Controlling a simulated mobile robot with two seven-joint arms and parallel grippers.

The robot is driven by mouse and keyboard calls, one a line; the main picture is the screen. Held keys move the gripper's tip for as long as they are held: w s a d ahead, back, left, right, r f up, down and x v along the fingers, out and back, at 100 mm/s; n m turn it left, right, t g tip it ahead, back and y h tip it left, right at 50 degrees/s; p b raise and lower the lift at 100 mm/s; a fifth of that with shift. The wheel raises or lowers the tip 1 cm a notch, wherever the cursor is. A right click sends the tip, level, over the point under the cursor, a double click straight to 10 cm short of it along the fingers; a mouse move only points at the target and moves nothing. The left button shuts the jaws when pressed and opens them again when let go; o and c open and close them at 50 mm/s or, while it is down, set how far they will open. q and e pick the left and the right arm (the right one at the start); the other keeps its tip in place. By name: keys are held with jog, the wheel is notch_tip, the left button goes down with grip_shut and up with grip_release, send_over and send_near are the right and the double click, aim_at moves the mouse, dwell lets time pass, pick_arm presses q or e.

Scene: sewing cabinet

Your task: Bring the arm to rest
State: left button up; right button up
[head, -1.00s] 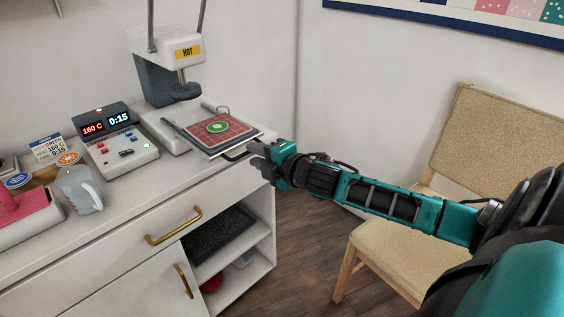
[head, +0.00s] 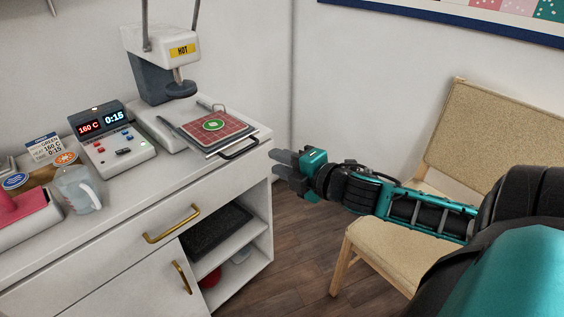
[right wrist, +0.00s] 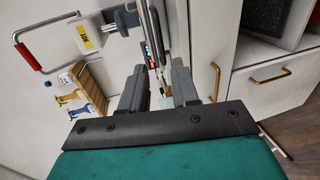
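My right gripper (head: 283,165) is in the head view, off the right end of the white cabinet (head: 110,237), in the air in front of the chair. It also shows in the right wrist view (right wrist: 158,80), where its two fingers stand apart with nothing between them. It is clear of the black handle (head: 240,150) of the heat press drawer. My left gripper is not in view.
The heat press (head: 165,75) has a red gridded pad (head: 215,128) with a green round patch (head: 212,125). A control box (head: 112,140) reads 160 C and 0:15. A wooden chair (head: 390,250) stands close under my right arm. Open floor (head: 300,240) lies between cabinet and chair.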

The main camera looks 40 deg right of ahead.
pick_arm(q)
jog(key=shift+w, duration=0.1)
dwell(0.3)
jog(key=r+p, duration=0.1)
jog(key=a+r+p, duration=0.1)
jog(key=p, duration=0.1)
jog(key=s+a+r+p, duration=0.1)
jog(key=p, duration=0.1)
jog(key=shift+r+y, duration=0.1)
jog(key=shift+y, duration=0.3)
pick_arm(e)
jog(key=s+a+f+m+g, duration=0.2)
jog(key=s+a+f+m, duration=0.4)
jog(key=a+f+m, duration=0.2)
jog(key=s+a+f+m+g+y, duration=0.1)
jog(key=s+a+f+m+g, duration=0.1)
jog(key=s+a+f+m, duration=0.5)
jog(key=a+f+m, duration=0.1)
jog(key=a, duration=0.2)
jog(key=shift+a+g, duration=0.25)
jog(key=shift+g, duration=0.15)
jog(key=shift+s, duration=0.1)
pick_arm(q)
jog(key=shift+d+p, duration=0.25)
jog(key=shift+p, duration=0.05)
